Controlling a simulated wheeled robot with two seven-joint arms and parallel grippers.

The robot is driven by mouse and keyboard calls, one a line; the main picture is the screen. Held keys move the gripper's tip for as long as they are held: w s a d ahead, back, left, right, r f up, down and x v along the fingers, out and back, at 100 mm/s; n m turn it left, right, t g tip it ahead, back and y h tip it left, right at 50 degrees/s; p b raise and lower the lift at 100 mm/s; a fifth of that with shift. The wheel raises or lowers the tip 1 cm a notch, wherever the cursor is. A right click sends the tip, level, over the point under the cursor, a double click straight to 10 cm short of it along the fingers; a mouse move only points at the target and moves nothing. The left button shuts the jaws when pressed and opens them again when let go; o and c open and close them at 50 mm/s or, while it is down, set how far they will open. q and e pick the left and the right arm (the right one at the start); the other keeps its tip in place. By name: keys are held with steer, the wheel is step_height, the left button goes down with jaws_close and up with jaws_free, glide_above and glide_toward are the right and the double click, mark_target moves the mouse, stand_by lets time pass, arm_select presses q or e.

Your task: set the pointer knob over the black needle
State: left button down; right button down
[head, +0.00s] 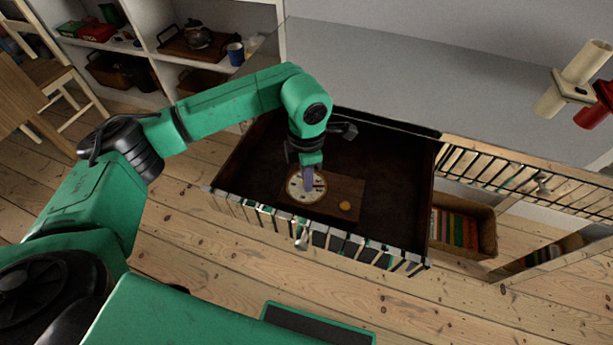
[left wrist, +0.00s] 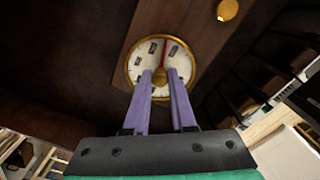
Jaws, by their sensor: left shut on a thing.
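A round white dial (head: 305,186) with a gold rim is on a brown wooden board inside an open drawer. It also shows in the left wrist view (left wrist: 131,70), with dark marks on its face. My left gripper (head: 307,184) reaches down over the dial. In the left wrist view its purple fingers (left wrist: 165,76) are shut on the gold pointer knob (left wrist: 160,76) at the dial's centre. A red line (left wrist: 164,52) runs from there toward the rim's far side. I cannot clearly make out the black needle among the dark marks; the fingers hide part of the face.
A small gold button (head: 345,206) sits on the wooden board (head: 346,188) beside the dial. The drawer's slatted front (head: 340,243) stands near me. A beige object (head: 575,80) and a red one (head: 600,103) are at the right. Shelves (head: 150,45) stand at the back left.

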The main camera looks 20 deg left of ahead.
arm_select(q)
steer(key=shift+r, duration=0.1)
steer(key=c, duration=0.7)
jaws_free()
steer(key=shift+c, duration=0.2)
step_height(320, 180, up, 14)
steer(key=shift+r, duration=0.25)
steer(key=shift+s+f, duration=0.1)
